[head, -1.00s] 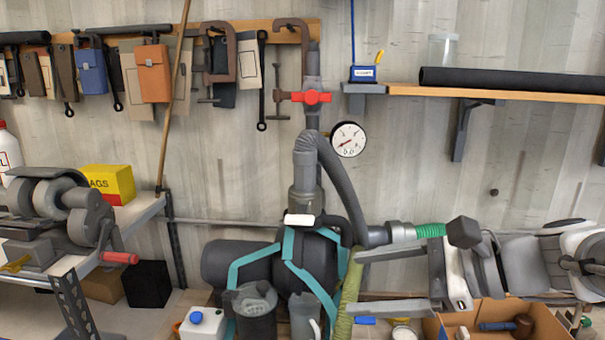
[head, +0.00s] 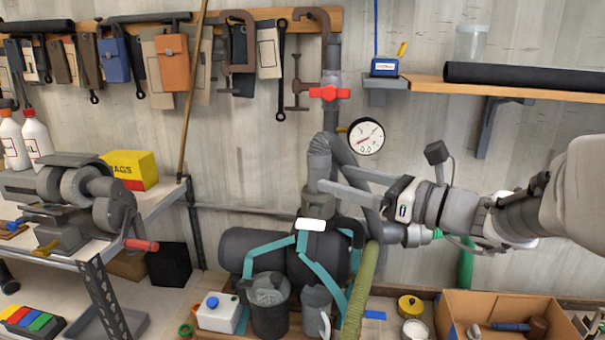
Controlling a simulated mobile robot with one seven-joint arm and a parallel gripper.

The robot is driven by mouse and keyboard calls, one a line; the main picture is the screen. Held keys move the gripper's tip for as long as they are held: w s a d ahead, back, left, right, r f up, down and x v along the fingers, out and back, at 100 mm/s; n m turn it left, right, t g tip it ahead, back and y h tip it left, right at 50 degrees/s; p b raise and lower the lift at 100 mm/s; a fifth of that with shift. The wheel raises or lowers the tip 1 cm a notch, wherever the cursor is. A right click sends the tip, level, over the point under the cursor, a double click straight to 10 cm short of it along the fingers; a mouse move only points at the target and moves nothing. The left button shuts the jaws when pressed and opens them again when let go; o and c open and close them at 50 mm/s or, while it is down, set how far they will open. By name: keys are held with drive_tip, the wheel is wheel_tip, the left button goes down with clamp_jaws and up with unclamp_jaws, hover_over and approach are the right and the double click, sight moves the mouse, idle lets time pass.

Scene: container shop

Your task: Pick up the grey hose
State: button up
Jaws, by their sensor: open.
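The grey hose (head: 343,150) shows in the head view, bent over at the top of the grey upright pipe above the pump and running down to the right towards a grey coupling (head: 418,236). My gripper (head: 333,177) comes in from the right with its two long fingers apart, pointing left. The fingers cross in front of the hose just below its bend and hide part of it. I cannot tell whether they touch it or whether the hose lies between them.
The pump with teal straps (head: 262,245) sits below, with a yellow-green hose (head: 362,290) beside it. A red-handled valve (head: 330,93) and a round gauge (head: 366,136) are above. A shelf (head: 530,89) holds a black pipe. A cardboard box (head: 490,303) stands lower right.

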drive_tip(key=p+x, duration=0.2)
drive_tip(key=x, duration=0.6)
drive_tip(key=shift+w+a, duration=0.15)
drive_tip(key=shift+a, duration=0.15)
drive_tip(key=shift+f, duration=0.1)
clamp_jaws()
